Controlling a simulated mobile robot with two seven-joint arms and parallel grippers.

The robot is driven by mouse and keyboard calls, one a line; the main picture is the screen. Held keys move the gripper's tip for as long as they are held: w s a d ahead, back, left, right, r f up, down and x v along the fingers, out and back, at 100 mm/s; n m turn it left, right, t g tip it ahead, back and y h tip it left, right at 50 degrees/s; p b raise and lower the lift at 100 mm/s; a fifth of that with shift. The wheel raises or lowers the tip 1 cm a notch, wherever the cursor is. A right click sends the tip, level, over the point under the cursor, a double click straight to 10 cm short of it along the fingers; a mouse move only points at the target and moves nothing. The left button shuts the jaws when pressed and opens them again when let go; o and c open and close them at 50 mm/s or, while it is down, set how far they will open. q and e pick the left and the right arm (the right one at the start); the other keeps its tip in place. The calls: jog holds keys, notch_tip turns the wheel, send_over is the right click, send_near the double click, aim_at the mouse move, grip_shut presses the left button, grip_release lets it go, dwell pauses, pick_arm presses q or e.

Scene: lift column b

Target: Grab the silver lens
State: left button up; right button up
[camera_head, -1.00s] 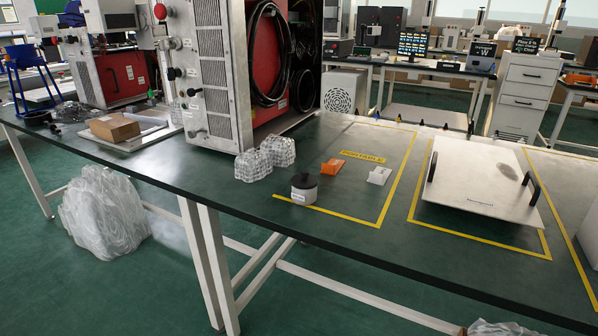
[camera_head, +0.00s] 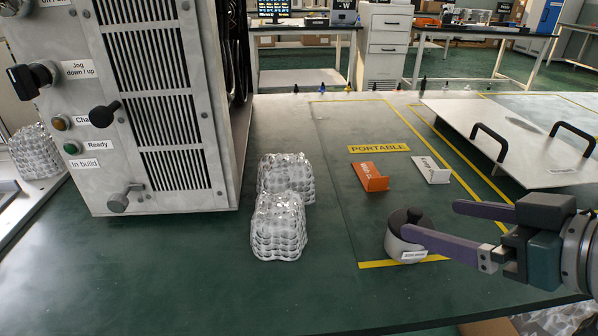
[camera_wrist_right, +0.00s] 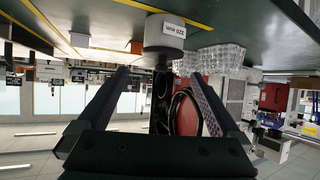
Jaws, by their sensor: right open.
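The silver lens (camera_head: 397,248) is a short, light grey cylinder with a black cap and knob and a small white label. It stands upright on the green bench at the near corner of the yellow outline. In the right wrist view, which is upside down, the lens (camera_wrist_right: 160,38) sits just beyond and between the fingertips. My right gripper (camera_head: 430,221) is open and comes in from the right, with its near finger overlapping the lens in the head view. Contact cannot be told. My left gripper is not in view.
Two clear bubbly bundles (camera_head: 279,225) stand left of the lens. An orange block (camera_head: 371,178) and a white block (camera_head: 431,170) lie behind it. A silver plate with black handles (camera_head: 520,150) lies at right; a grey machine (camera_head: 160,110) stands at left.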

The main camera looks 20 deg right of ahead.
aim_at(410, 221)
jog(key=x, duration=0.1)
jog(key=b+x, duration=0.1)
jog(key=x, duration=0.1)
jog(key=shift+d+f, duration=0.25)
jog(key=x, duration=0.1)
jog(key=b+x, duration=0.1)
jog(key=x, duration=0.1)
jog(key=b+x, duration=0.1)
jog(key=x, duration=0.1)
jog(key=shift+s+a+f, duration=0.15)
jog(key=shift+a+f, duration=0.2)
jog(key=shift+w+f, duration=0.1)
jog(key=shift+w, duration=0.25)
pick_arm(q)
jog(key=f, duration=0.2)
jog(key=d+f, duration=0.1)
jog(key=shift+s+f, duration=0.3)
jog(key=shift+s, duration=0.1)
pick_arm(e)
jog(key=shift+c, duration=0.2)
jog(key=c, duration=1.4)
jog(key=shift+c, duration=0.2)
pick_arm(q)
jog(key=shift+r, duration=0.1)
